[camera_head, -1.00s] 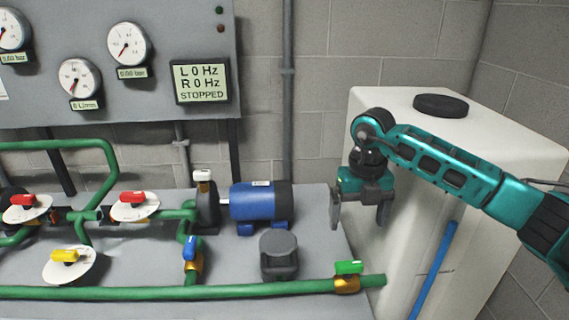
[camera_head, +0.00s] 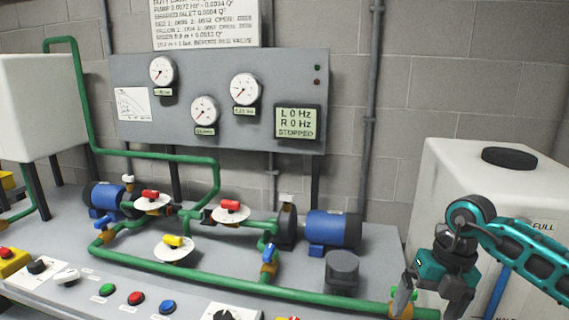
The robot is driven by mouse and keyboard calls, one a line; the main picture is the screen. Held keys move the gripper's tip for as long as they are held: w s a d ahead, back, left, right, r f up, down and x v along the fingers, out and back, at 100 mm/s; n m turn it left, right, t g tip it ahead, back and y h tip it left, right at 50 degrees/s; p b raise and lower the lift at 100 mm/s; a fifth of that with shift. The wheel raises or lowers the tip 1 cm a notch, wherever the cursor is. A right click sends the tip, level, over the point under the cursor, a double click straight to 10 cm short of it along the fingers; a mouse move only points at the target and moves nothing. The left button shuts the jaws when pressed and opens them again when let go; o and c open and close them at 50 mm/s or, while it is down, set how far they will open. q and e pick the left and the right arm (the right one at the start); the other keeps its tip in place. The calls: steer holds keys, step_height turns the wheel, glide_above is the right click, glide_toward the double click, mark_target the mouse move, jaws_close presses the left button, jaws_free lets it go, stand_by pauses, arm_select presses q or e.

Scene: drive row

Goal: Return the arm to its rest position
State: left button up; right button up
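My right arm, teal and black, comes in from the right edge. Its gripper (camera_head: 432,303) hangs at the lower right, fingers pointing down and apart, with nothing seen between them. It is in front of the white tank (camera_head: 440,200) and near the right end of the long green pipe (camera_head: 230,288). One finger partly covers the green-handled valve (camera_head: 397,306) there; I cannot tell whether it touches. My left gripper is out of view.
Blue pumps (camera_head: 333,229), red valve handles (camera_head: 231,206) and a dark grey capped part (camera_head: 342,272) stand on the grey bench. A gauge panel (camera_head: 225,75) with a display reading 0 Hz, STOPPED (camera_head: 297,122) is behind. Front-edge buttons (camera_head: 136,298) are at lower left.

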steer(key=s+a+f+n+y, duration=0.1)
steer(key=a+f+y, duration=0.1)
steer(key=a, duration=0.3)
steer(key=s+a+f+y, duration=0.1)
steer(key=a+y, duration=0.2)
steer(key=a, duration=0.2)
steer(key=s+a+r+m+t+y, duration=0.1)
steer(key=a+r+m+t+y, duration=0.25)
steer(key=a+y, duration=0.25)
steer(key=s+a+r+m+t+y, duration=0.2)
steer(key=a+m+t+y, duration=0.1)
steer(key=a+m+y, duration=0.3)
steer(key=d+f+m+t+h, duration=0.95)
steer(key=f+m+h, duration=0.2)
steer(key=m, duration=0.55)
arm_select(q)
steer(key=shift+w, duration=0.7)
arm_select(e)
steer(key=s+d+f+m+g+h, duration=0.2)
steer(key=s+f+m, duration=0.1)
steer(key=s+f, duration=0.2)
steer(key=s+d+f+m+g+h, duration=0.2)
steer(key=s+f+m+h, duration=0.1)
steer(key=s+f, duration=0.3)
steer(key=shift+d+f+g, duration=0.2)
steer(key=shift+d+g, duration=0.1)
steer(key=shift+g, duration=0.1)
